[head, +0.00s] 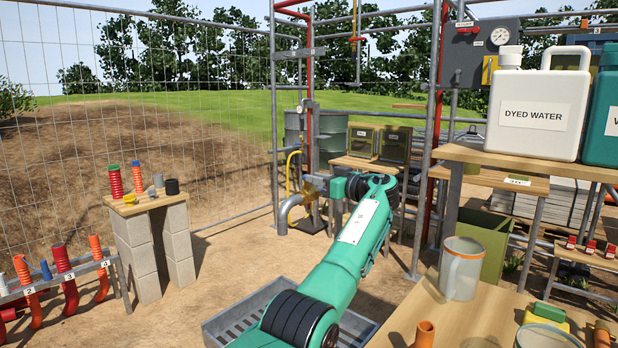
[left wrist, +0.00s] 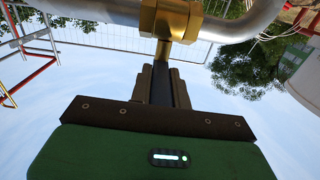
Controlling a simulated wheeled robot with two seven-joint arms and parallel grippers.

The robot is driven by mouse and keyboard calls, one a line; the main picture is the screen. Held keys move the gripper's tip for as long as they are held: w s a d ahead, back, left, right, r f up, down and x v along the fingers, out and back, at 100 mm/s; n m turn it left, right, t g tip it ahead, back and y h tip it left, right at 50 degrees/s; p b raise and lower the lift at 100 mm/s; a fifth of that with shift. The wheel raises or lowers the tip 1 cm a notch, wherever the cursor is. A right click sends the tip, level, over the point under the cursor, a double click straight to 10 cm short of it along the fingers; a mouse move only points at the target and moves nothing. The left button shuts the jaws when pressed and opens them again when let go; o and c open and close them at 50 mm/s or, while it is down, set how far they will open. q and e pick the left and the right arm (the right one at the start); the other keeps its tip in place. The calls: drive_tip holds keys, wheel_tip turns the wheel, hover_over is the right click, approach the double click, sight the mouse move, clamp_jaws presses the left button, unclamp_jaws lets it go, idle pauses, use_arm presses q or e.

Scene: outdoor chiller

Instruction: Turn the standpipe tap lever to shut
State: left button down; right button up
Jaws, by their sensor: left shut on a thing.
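The standpipe tap shows in the head view as a small brass body (head: 317,180) on a bent grey pipe (head: 287,212). In the left wrist view the brass tap body (left wrist: 170,20) sits on the grey pipe (left wrist: 235,22) at the top. A dark lever (left wrist: 162,84) runs from the brass toward my gripper. My left gripper (left wrist: 164,80) has its two fingers shut on this lever, one on each side. In the head view the left gripper (head: 337,188) is at the tap, partly hidden by my green wrist. My right gripper is out of view.
A metal grated tray (head: 225,325) lies under my left arm. A wooden table with a clear jug (head: 460,270) stands at the right. A yellow hose (head: 291,172) and a red upright pipe (head: 311,130) stand close by the tap. Mesh fencing (head: 130,75) runs behind.

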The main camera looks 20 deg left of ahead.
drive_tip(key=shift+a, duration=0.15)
use_arm(q)
drive_tip(key=shift+a, duration=0.1)
drive_tip(key=c, duration=1.3)
unclamp_jaws()
drive_tip(key=shift+w, duration=0.1)
drive_tip(key=shift+d, duration=0.45)
drive_tip(key=b+v, duration=0.1)
drive_tip(key=v, duration=1.2)
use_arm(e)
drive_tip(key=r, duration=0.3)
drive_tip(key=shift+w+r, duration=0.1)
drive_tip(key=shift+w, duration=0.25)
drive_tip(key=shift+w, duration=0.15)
